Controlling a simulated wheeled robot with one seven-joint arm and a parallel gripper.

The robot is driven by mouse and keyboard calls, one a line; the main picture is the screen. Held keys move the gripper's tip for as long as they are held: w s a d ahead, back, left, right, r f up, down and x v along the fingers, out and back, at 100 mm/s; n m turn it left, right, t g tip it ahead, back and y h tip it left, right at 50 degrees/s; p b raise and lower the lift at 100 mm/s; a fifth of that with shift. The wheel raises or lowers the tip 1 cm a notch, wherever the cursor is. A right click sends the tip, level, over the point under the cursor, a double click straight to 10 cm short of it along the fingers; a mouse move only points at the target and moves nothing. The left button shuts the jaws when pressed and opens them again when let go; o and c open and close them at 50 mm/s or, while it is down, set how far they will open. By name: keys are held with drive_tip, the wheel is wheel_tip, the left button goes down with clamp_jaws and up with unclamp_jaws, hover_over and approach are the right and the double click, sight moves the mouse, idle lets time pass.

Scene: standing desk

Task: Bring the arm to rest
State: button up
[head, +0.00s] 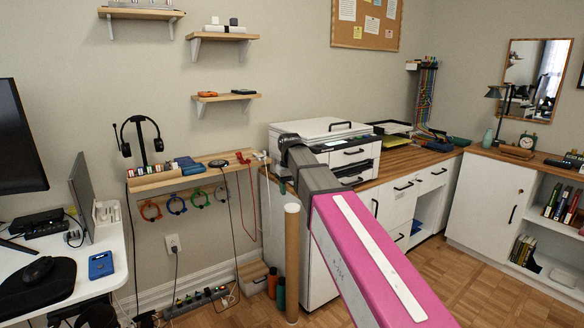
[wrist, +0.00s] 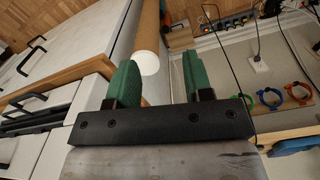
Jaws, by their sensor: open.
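My arm (head: 365,255) shows in the head view as a pink link with a white strip, reaching from the lower right up to a dark grey joint in front of the printer. My gripper (wrist: 158,64) shows in the wrist view with two green fingers spread apart on a black bar. Nothing is held between them. A brown cardboard tube (wrist: 149,22) with a pale round end appears behind the gap between the fingers; whether it touches them I cannot tell. I cannot make out the fingers in the head view.
The tube (head: 292,262) stands upright on the floor left of my arm. A printer (head: 318,130) stands on the wooden counter (head: 405,160) behind the arm. A narrow shelf (head: 190,177) with a headset stand is to the left, above a power strip (head: 195,302). Open floor lies at right.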

drive_tip(key=s+d+f+m, duration=0.1)
drive_tip(key=s+d+f, duration=0.5)
drive_tip(key=f, duration=0.3)
drive_tip(key=s+d+f+m, duration=0.2)
drive_tip(key=s+d+f, duration=0.5)
drive_tip(key=f, duration=0.3)
drive_tip(key=s+d+f+m, duration=0.1)
drive_tip(key=s+d+f, duration=0.5)
drive_tip(key=f, duration=0.4)
drive_tip(key=shift+s+d+m, duration=0.25)
drive_tip(key=shift+d+m, duration=0.05)
drive_tip(key=shift+d, duration=0.1)
drive_tip(key=shift+f, duration=0.1)
